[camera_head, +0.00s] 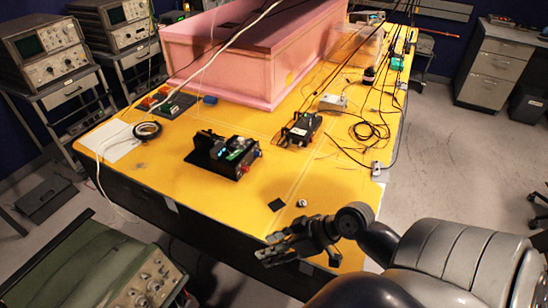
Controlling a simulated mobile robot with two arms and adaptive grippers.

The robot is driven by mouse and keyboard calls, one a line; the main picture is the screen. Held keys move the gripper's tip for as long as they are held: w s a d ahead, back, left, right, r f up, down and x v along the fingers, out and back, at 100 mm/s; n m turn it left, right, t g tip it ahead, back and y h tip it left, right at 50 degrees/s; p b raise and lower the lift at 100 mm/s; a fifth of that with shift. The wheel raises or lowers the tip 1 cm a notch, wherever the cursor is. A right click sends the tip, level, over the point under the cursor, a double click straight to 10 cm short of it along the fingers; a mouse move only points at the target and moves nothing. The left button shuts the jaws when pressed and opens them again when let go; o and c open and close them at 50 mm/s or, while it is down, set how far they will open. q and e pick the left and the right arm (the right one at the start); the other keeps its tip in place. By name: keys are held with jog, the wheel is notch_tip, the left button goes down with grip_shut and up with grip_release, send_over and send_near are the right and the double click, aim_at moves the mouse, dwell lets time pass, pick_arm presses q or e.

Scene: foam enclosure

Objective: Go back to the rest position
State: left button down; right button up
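The pink foam enclosure (250,50) stands at the back of the yellow table (250,190). My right gripper (268,249) reaches in from the lower right, over the table's front edge, with its fingers pointing left. It appears empty; its finger gap is too small to judge clearly. A small dark square (277,204) and a small round metallic item (301,203) lie on the table just beyond it, apart from the fingers. My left gripper is out of view.
A black device (222,155) and a tape roll (147,130) sit on the table's left part. Another black device (300,129) and loose cables (370,130) lie to the right. Oscilloscopes (45,45) stand at left, another instrument (150,280) at lower left. Open floor (470,165) lies right.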

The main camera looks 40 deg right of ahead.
dwell(0.4)
jog(key=s+a+f+m+g+h, duration=0.25)
jog(key=s+a+h, duration=0.25)
jog(key=s+a, duration=0.3)
jog(key=s+d+f+g+b, duration=0.1)
jog(key=s+f+b, duration=0.1)
jog(key=f, duration=1.4)
jog(key=s+f+g+b, duration=0.1)
jog(key=f+b, duration=0.2)
jog(key=f, duration=1.3)
jog(key=s+d+f+n+g+b, duration=0.1)
jog(key=s+d+f+b, duration=0.2)
jog(key=s+f, duration=1.3)
notch_tip(320, 180, down, 3)
jog(key=shift+s+f+h, duration=0.15)
jog(key=shift+s+h, duration=0.15)
jog(key=shift+s, duration=0.1)
jog(key=shift+g, duration=0.25)
